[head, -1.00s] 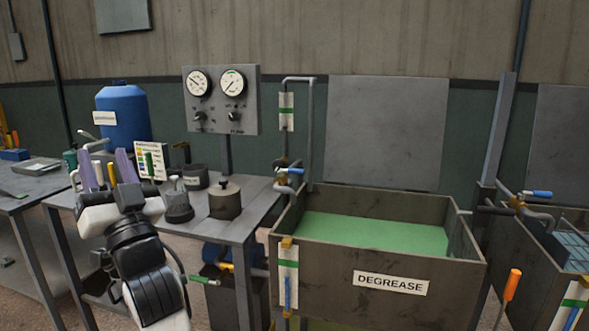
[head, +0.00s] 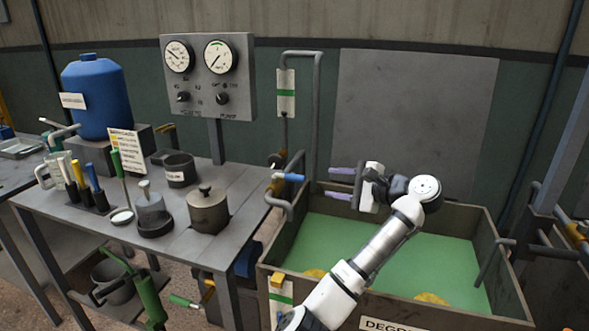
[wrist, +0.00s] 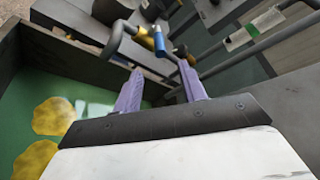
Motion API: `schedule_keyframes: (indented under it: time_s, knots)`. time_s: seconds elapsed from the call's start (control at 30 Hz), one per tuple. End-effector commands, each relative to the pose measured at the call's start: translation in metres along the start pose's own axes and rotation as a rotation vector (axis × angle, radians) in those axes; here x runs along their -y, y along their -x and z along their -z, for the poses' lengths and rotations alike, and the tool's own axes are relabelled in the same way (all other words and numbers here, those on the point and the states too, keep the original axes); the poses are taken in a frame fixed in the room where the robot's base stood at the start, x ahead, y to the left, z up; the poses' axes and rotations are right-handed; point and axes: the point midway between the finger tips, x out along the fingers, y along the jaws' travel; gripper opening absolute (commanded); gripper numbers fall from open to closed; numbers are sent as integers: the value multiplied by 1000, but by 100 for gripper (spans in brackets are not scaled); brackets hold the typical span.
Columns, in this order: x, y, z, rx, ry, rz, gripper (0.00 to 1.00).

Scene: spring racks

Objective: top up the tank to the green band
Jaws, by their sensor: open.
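The tank (head: 475,226), labelled DEGREASE and partly cut off in the head view, holds green liquid (head: 450,258). A white gauge strip with a green band (head: 281,298) is on its front left corner; its lower part is out of frame. A blue-handled valve (head: 290,177) sits on the pipe at the tank's left back corner, and shows in the wrist view (wrist: 159,42). My gripper (head: 329,183) is open and empty above the tank's back left part, its purple fingers (wrist: 160,75) pointing toward the valve. The fingers are apart from the handle.
Yellow patches (head: 432,298) lie in the liquid. A second white strip with a green band (head: 286,92) is on the upright pipe. The bench (head: 185,245) at left carries a pot (head: 207,210), a blue drum (head: 105,98) and a dial panel (head: 208,78).

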Motion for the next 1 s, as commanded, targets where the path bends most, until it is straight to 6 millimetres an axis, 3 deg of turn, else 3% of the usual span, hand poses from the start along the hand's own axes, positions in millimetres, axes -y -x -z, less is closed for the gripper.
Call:
schedule_keyframes:
  time_s: [0.27,0.7,1.0]
  knots:
    - [0,-29,-3,10,0,-1,41]
    - [0,-116,-2,4,-1,-4,41]
    - [-1,-137,-1,1,1,-2,41]
